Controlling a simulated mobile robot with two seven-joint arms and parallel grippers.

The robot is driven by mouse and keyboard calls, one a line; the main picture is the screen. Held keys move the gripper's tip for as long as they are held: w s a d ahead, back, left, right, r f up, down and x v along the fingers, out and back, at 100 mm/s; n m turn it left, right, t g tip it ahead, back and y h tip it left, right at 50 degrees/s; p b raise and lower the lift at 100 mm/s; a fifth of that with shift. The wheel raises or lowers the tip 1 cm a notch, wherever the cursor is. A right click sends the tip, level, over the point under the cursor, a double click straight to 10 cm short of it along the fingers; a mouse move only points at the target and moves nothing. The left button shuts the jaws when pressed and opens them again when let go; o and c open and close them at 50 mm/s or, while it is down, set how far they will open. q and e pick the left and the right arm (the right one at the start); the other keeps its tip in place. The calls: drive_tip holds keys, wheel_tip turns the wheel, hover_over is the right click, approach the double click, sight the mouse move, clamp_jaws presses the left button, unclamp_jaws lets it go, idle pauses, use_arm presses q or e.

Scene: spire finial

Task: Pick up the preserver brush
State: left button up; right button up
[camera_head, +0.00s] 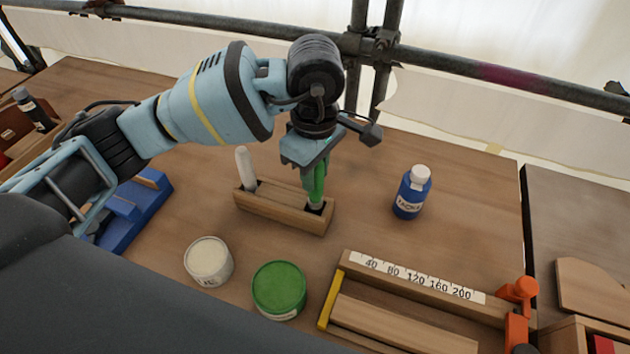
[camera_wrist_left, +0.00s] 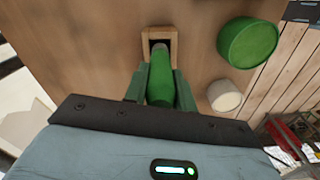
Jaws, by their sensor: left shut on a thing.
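A green-handled brush (camera_head: 318,186), which I take for the preserver brush, stands upright in the right end of a wooden holder (camera_head: 262,208). My left gripper (camera_head: 309,166) is above that end, pointing down, with its fingers shut on the green handle. In the left wrist view, the green handle (camera_wrist_left: 160,88) lies between the two green fingers, and its far end is in the square slot of the holder (camera_wrist_left: 147,34). The brush's lower end is hidden in the slot. My right gripper is in neither view.
A white-handled brush (camera_head: 246,168) stands in the holder's left end. A green-topped can (camera_head: 279,288) and white-topped can (camera_head: 208,260) stand nearer me. A blue bottle (camera_head: 411,193) is to the right, a numbered wooden rack (camera_head: 412,280) at front right, scaffold tubes behind.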

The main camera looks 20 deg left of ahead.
use_arm(q)
wheel_tip(320, 180, up, 6)
drive_tip(key=shift+f, duration=0.1)
drive_tip(key=shift+r, duration=0.5)
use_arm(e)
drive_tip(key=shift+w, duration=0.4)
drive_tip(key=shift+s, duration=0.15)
